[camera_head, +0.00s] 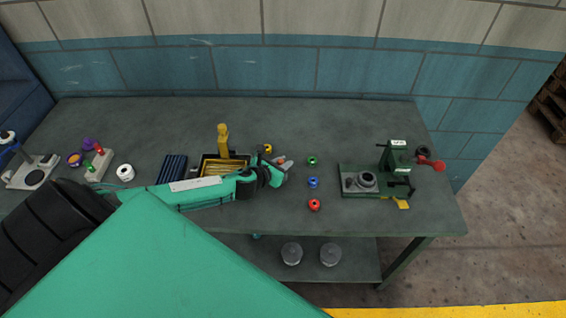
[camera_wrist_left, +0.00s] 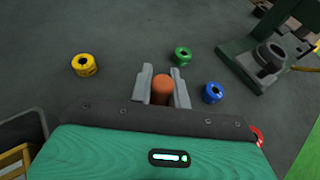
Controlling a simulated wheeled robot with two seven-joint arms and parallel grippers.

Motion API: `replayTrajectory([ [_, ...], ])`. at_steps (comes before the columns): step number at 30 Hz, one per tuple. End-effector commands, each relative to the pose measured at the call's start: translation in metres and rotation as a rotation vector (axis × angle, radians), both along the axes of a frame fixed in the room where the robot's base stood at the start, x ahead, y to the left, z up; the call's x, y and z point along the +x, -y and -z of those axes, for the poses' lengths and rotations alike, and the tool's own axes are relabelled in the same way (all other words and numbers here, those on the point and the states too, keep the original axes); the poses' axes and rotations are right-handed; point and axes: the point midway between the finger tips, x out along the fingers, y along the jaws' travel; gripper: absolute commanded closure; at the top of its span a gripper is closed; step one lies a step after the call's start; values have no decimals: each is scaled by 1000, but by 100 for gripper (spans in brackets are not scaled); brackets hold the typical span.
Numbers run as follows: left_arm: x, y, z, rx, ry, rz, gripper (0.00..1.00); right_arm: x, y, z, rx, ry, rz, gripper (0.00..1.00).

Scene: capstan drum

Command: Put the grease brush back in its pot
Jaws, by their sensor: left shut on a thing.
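My left gripper (camera_head: 284,163) is over the middle of the bench and is shut on a small orange-brown piece, which I take to be the grease brush (camera_head: 281,160). In the left wrist view the rounded orange-brown end of the grease brush (camera_wrist_left: 162,90) shows between the two grey fingers (camera_wrist_left: 162,82). The rest of it is hidden, and I cannot tell whether it touches the bench. I cannot tell for sure which thing is the pot; a small purple cup with an orange inside (camera_head: 74,160) stands at the far left. My right gripper is not in view.
Yellow (camera_head: 268,148), green (camera_head: 312,160), blue (camera_head: 313,182) and red (camera_head: 314,205) rings lie around the gripper. A green machine (camera_head: 375,180) stands at right. A yellow-filled tray (camera_head: 222,165), dark ribbed block (camera_head: 172,169) and white roll (camera_head: 125,172) are at left. The back strip is clear.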

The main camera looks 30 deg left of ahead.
Motion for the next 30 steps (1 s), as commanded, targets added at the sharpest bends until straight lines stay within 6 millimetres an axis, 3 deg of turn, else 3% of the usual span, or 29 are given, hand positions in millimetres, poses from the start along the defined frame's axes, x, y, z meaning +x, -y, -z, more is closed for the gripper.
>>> replayTrajectory([
  [6,0,0,0,0,0,0,100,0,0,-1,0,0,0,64],
  [7,0,0,0,0,0,0,80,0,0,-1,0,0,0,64],
  [11,0,0,0,0,0,0,57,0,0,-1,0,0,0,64],
  [22,-4,-1,-1,0,0,0,57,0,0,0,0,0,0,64],
  [30,-39,-4,-12,3,-3,2,57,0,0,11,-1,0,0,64],
])
